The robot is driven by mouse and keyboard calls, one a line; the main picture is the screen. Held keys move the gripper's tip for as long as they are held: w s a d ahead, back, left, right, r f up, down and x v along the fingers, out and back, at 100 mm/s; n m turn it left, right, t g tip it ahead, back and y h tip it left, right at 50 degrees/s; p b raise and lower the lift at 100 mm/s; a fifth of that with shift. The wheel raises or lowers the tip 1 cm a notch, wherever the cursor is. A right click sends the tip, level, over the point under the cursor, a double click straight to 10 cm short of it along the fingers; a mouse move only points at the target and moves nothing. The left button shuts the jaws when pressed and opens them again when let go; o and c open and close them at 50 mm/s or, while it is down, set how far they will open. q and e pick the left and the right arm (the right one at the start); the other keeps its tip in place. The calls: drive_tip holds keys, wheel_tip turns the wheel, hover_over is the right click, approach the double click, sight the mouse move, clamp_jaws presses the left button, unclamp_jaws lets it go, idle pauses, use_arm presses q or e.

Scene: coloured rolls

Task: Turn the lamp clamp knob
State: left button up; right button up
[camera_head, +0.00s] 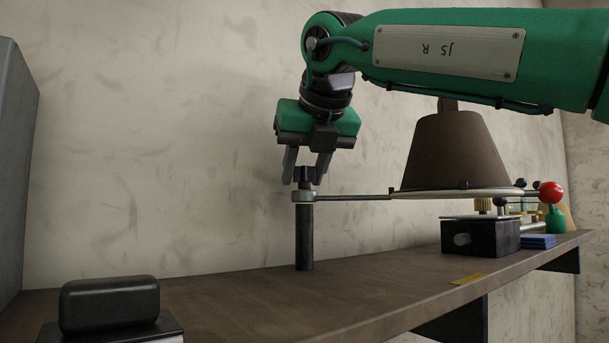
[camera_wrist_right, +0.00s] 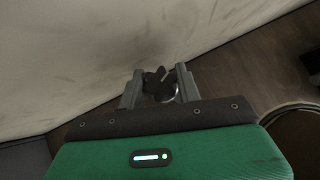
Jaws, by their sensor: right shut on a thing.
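The lamp's dark clamp knob (camera_head: 304,174) sits on top of a grey clamp collar (camera_head: 303,197) at the head of a black upright post (camera_head: 305,240). A thin horizontal arm (camera_head: 352,198) runs from the collar to the right, to a round plate under the brown cone-shaped shade (camera_head: 455,150). My right gripper (camera_head: 303,181) points down from above, its fingers on either side of the knob and shut on it. In the right wrist view the dark winged knob (camera_wrist_right: 158,84) lies between the two grey fingers (camera_wrist_right: 158,70). My left gripper is in neither view.
The post stands on a brown wooden shelf (camera_head: 230,300) against a pale wall. A black rounded case (camera_head: 110,303) lies front left. A black box (camera_head: 481,238), a blue stack (camera_head: 538,241) and a red ball (camera_head: 551,192) on a green base are at right.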

drive_tip(key=shift+r, duration=0.1)
idle(0.3)
drive_tip(key=o, duration=1)
drive_tip(key=b+v, duration=0.1)
drive_tip(key=v, duration=1.2)
drive_tip(key=shift+s+r+b, duration=0.2)
drive_tip(key=shift+s+b, duration=0.05)
drive_tip(key=shift+b, duration=0.15)
